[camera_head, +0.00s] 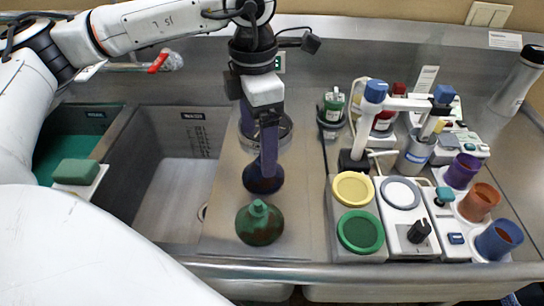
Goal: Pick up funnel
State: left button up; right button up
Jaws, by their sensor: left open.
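A green funnel-like piece (259,224) stands on the steel counter with its narrow end up and its wide end down. A dark blue rounded piece (263,181) of similar size stands just behind it, its upper part covered by my gripper. My left gripper (268,168) is open and points down over the dark blue piece. Its fingers overlap that piece in the picture, and I cannot tell whether they touch it. The green piece is apart from the fingers, nearer the front edge. My right gripper is not in view.
Left is a sink (180,185) and a green sponge (75,171). A round metal vessel (286,128) stands behind my gripper. Right are round lids, yellow (353,188) and green (360,231), with several cups, including an orange one (479,201).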

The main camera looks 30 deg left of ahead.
pick_arm(q)
jog(key=shift+s+f, duration=0.25)
jog(key=shift+f, duration=0.8)
jog(key=f, duration=0.2)
jog(key=w+f+p, duration=0.1)
jog(key=f, duration=0.2)
jog(key=shift+d, duration=0.15)
jog(key=shift+w+f, duration=0.1)
jog(key=shift+f, duration=0.25)
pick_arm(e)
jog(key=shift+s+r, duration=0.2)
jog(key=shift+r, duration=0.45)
pick_arm(q)
jog(key=shift+c, duration=0.2)
jog(key=c, duration=1.1)
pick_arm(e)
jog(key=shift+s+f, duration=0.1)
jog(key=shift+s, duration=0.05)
